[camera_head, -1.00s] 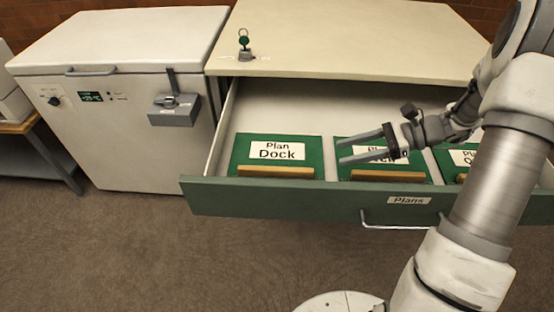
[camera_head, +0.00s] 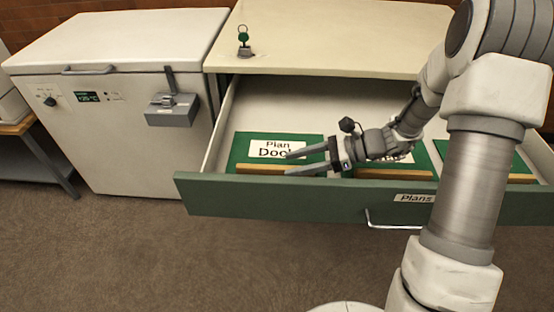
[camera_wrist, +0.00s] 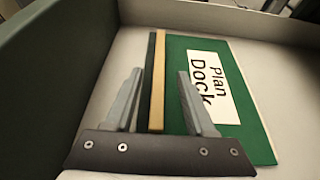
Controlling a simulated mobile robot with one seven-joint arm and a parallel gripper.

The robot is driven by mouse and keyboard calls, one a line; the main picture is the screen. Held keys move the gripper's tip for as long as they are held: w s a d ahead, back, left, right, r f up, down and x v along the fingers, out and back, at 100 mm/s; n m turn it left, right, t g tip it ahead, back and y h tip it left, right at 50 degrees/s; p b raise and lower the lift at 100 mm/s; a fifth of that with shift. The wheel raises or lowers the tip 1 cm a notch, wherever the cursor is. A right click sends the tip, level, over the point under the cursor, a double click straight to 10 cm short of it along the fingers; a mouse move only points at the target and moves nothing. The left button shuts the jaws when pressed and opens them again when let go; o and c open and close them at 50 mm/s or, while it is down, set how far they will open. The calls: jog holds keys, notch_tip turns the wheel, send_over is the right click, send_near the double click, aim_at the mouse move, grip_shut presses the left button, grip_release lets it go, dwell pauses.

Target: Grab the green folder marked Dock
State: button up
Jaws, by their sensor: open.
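The green folder marked "Plan Dock" (camera_head: 243,147) lies in the left part of the open drawer, with a wooden strip (camera_head: 268,168) along its front edge. In the wrist view the folder (camera_wrist: 245,110) and its strip (camera_wrist: 157,75) show clearly, and the label (camera_wrist: 211,78) is partly covered by a finger. My gripper (camera_head: 288,163) is open and empty. In the head view its fingers overlap the folder's right part. In the wrist view the fingers (camera_wrist: 158,88) appear on either side of the wooden strip. I cannot tell how far above it they are.
The drawer front (camera_head: 290,200) carries a "Plans" label and a metal handle (camera_head: 392,222). A middle green folder (camera_head: 395,172) and a right one lie beside, partly behind my arm. The cabinet top (camera_head: 340,35) holds a green-tagged key. A white chest freezer (camera_head: 120,120) stands left.

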aim_at(283, 167)
jog(key=b+x, duration=0.1)
jog(key=x, duration=0.3)
jog(key=shift+f, duration=0.15)
jog(key=shift+d, duration=0.1)
jog(key=shift+c, duration=0.3)
grip_shut()
